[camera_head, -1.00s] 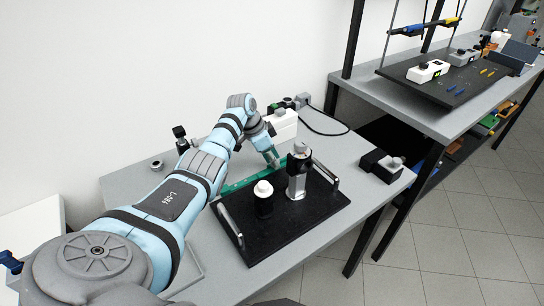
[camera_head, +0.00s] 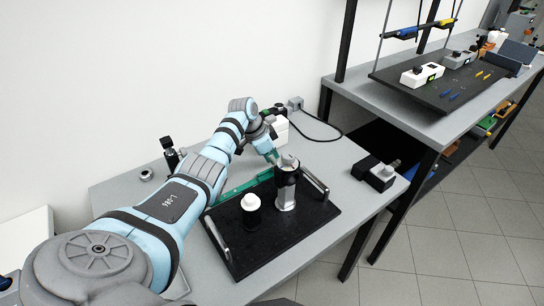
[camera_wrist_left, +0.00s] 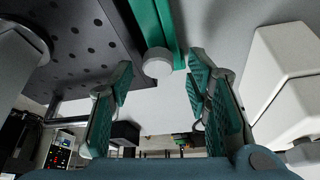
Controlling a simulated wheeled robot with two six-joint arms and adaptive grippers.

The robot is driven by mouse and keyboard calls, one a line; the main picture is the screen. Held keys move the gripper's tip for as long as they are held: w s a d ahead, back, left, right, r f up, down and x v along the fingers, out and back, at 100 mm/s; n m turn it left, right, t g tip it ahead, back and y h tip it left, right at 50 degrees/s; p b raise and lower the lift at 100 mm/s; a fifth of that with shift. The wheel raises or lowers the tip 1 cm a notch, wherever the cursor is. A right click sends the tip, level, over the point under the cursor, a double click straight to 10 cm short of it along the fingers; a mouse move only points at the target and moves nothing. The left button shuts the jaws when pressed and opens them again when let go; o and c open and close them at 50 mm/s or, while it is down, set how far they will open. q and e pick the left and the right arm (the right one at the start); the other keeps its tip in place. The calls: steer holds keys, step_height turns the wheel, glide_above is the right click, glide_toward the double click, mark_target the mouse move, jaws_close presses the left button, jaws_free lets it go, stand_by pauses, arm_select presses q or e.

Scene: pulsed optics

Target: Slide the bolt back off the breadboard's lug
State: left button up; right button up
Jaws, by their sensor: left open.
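The black breadboard (camera_head: 262,250) lies on the grey table, with a metal handle at each end. A green strip (camera_head: 236,190) runs along its far edge. In the left wrist view the green strip (camera_wrist_left: 171,22) runs beside the perforated board (camera_wrist_left: 75,50). A round grey knob (camera_wrist_left: 157,62) sits on or by the strip, likely part of the bolt; the lug cannot be made out. My left gripper (camera_head: 272,156) is over the board's far side, by the tall post. In the wrist view my left gripper (camera_wrist_left: 160,102) is open and empty, with the knob beyond and between its fingers.
A tall black and silver post (camera_head: 287,185) and a shorter white-topped black post (camera_head: 251,212) stand on the breadboard. A white box (camera_head: 280,128) is behind the gripper. A black device (camera_head: 376,172) sits at the table's right. A second bench (camera_head: 400,105) stands beyond.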

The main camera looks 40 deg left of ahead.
arm_select(q)
steer(key=v, duration=1.1)
steer(key=shift+r, duration=0.35)
